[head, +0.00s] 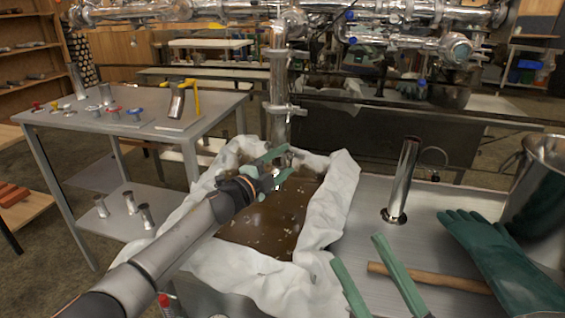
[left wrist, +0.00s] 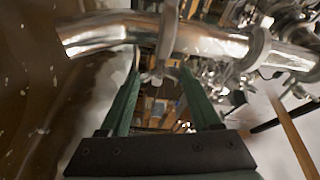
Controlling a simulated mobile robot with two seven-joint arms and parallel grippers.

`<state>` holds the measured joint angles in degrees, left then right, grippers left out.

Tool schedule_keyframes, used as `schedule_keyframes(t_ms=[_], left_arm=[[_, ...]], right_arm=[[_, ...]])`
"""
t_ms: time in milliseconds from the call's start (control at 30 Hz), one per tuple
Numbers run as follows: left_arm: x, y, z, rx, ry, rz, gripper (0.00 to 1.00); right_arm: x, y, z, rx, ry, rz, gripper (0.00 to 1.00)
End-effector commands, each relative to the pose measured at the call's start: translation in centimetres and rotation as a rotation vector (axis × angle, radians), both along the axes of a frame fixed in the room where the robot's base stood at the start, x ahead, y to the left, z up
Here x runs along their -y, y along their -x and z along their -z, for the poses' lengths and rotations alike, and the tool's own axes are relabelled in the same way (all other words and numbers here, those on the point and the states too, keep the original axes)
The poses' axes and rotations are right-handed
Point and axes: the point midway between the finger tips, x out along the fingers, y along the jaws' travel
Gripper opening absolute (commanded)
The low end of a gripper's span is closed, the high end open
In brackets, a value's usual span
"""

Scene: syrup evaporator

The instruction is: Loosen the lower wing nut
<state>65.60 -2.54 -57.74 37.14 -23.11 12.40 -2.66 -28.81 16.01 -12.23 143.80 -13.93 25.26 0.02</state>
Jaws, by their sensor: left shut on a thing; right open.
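A shiny vertical pipe (head: 278,75) comes down over a basin of brown liquid. It has a clamp (head: 285,108) partway down. My left gripper (head: 277,166) is at the pipe's lower end, below that clamp. In the left wrist view, the pipe (left wrist: 100,33) runs across the top with a clamp ring (left wrist: 168,35) around it. The lower wing nut (left wrist: 158,77) is between the green fingertips (left wrist: 160,72), which are shut on it. In the head view my fingers hide the nut. My right gripper (head: 357,250) is open and empty at the lower right.
White cloth (head: 342,195) drapes the basin's rim. A metal bench to the right bears an upright steel tube (head: 402,180), a green glove (head: 497,262), a wooden handle (head: 430,277) and a steel pot (head: 540,185). A side table (head: 150,130) with small fittings stands left.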

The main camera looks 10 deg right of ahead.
Motion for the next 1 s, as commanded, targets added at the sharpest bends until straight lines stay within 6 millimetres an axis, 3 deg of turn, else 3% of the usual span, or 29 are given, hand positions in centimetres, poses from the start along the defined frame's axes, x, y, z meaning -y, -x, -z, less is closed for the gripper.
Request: schedule_keyframes(t_ms=[367,700,833,1000], left_arm=[[0.0,0.0,0.0,-0.047,0.061,-0.001,0.08],[0.1,0.1,0.1,-0.192,0.254,0.001,0.08],[0.1,0.1,0.1,-0.248,0.329,0.001,0.08],[0.1,0.1,0.2,-0.307,0.41,0.0,0.08]], right_arm=[[0.0,0.0,-0.4,0.002,0.004,0.002,0.5],[0.1,0.1,-1.3,0.011,0.01,0.01,0.5],[0.4,-1.3,0.4,-0.075,0.004,0.034,0.5],[0.5,-2.1,1.1,-0.12,0.003,0.042,0.5]])
